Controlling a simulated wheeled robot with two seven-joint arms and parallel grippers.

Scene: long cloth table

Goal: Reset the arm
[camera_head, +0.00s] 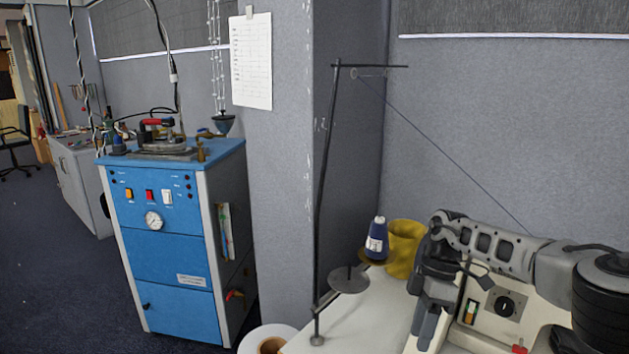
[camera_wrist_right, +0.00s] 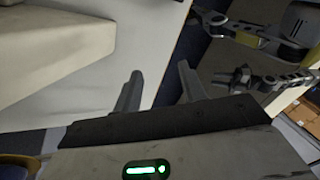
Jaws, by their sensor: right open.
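My right arm (camera_head: 497,250) reaches in from the right in the head view, in front of a white machine. My right gripper (camera_head: 426,322) points downward beside this machine, above the white table. In the right wrist view my right gripper (camera_wrist_right: 158,88) has its two fingers apart with nothing between them.
A blue cabinet (camera_head: 172,262) stands to the left.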

